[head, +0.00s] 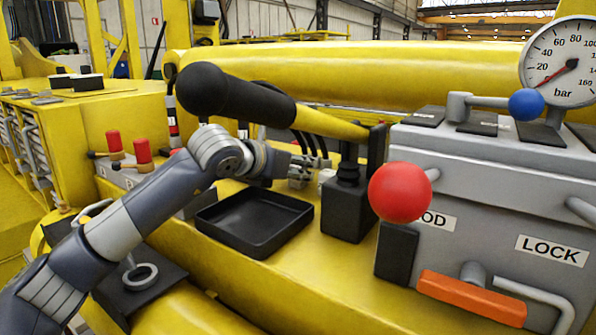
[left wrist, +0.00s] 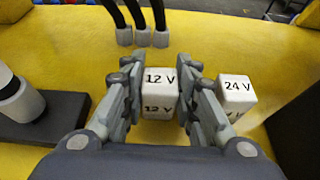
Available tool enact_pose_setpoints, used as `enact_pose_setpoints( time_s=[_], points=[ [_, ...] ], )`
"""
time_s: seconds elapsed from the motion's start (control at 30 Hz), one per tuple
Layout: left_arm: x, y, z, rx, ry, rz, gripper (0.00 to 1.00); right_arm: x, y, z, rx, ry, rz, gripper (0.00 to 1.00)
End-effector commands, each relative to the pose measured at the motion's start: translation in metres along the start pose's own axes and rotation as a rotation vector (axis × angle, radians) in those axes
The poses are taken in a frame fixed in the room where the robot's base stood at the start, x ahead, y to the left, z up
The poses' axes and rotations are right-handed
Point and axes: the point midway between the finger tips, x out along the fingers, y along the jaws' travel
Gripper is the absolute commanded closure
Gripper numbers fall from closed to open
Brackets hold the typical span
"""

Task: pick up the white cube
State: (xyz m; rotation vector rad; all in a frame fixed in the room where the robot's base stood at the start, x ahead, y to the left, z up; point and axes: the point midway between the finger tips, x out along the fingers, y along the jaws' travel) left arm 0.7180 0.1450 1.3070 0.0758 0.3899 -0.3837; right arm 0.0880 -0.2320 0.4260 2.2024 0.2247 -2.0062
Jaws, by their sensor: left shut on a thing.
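A white cube marked "12 V" (left wrist: 160,92) sits between the fingers of my left gripper (left wrist: 160,100) in the left wrist view. The gripper is shut on it, one finger on each side. I cannot tell whether this cube touches the yellow surface. A second white block marked "24 V" (left wrist: 236,98) stands just right of the right finger, on the yellow surface. In the head view my left gripper (head: 306,170) reaches over the yellow surface behind the black tray, and its fingers largely hide the held cube. My right gripper is not in view.
The empty black tray (head: 254,247) lies in front of the gripper. A black block with a lever (head: 347,208) stands close on the right, before the grey box (head: 480,190) with a red ball (head: 400,192). Black cables with grey ends (left wrist: 142,38) lie just beyond the held cube.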

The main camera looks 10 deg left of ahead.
Motion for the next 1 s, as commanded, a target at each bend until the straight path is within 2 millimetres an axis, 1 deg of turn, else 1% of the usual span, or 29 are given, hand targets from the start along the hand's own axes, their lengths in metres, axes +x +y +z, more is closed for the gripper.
enact_pose_setpoints(
  time_s=[0.17,0.3,0.33,0.4,0.7,0.83,1.0],
  points=[
    [-0.005,-0.001,0.014,0.000,-0.006,-0.001,0.96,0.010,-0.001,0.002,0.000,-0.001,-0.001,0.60],
    [-0.014,-0.002,0.032,0.001,-0.007,-0.001,0.96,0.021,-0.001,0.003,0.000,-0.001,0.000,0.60],
    [-0.020,-0.004,0.026,0.003,-0.004,-0.002,0.96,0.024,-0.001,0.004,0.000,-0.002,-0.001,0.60],
    [-0.033,-0.010,0.021,0.005,-0.005,-0.001,0.96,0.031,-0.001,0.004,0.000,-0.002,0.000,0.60],
    [-0.094,-0.037,0.004,0.005,-0.008,-0.001,0.96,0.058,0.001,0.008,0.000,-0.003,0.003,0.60],
    [-0.117,-0.047,-0.002,0.004,-0.007,0.000,0.96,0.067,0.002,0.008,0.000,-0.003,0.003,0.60],
    [-0.139,-0.056,-0.008,0.002,-0.006,-0.001,0.96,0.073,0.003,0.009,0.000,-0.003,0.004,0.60]
  ],
)
